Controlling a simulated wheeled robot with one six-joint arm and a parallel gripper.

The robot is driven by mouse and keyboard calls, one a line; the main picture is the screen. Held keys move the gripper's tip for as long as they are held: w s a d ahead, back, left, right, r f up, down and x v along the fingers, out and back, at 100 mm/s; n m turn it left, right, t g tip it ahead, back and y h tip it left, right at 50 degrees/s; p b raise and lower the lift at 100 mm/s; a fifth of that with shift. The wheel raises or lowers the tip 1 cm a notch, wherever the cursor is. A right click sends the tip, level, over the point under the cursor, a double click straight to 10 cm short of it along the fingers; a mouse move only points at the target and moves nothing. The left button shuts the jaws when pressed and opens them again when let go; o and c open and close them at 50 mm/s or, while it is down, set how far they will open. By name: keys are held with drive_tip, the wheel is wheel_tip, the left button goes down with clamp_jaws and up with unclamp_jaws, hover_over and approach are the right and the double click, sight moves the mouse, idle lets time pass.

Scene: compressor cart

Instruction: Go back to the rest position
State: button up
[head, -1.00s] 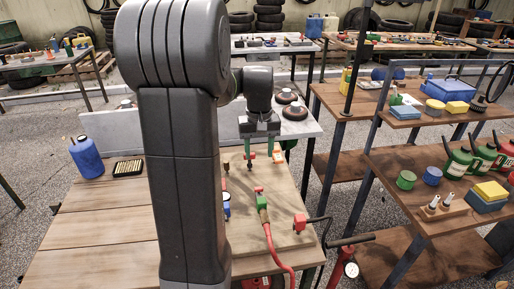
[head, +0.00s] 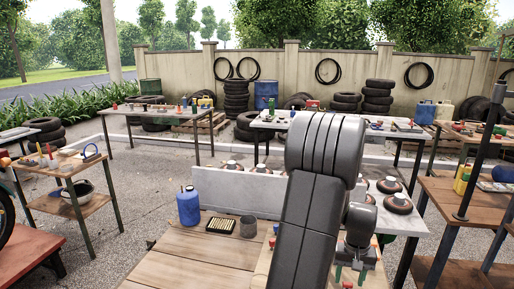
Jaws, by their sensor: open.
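My arm rises in front of the wooden workbench (head: 185,250) in the head view and bends down at its far end. My gripper (head: 350,275) hangs at the lower right, behind my upper arm link, above the right part of the bench. Its two green-tipped fingers stand apart with nothing seen between them. A small red part (head: 347,285) shows just below the fingers at the picture's bottom edge; I cannot tell if they touch. The lower bench and its fittings are cut off or hidden by my arm.
A blue jug (head: 189,207), a tray of small brass pieces (head: 220,226) and a grey cup (head: 249,227) stand at the bench's back. A grey upright panel (head: 235,190) is behind them. A shelf table (head: 465,200) with a dark post stands right. The bench's left part is clear.

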drive_tip(key=shift+f, duration=0.7)
drive_tip(key=shift+r+n, duration=0.15)
drive_tip(key=shift+n, duration=0.35)
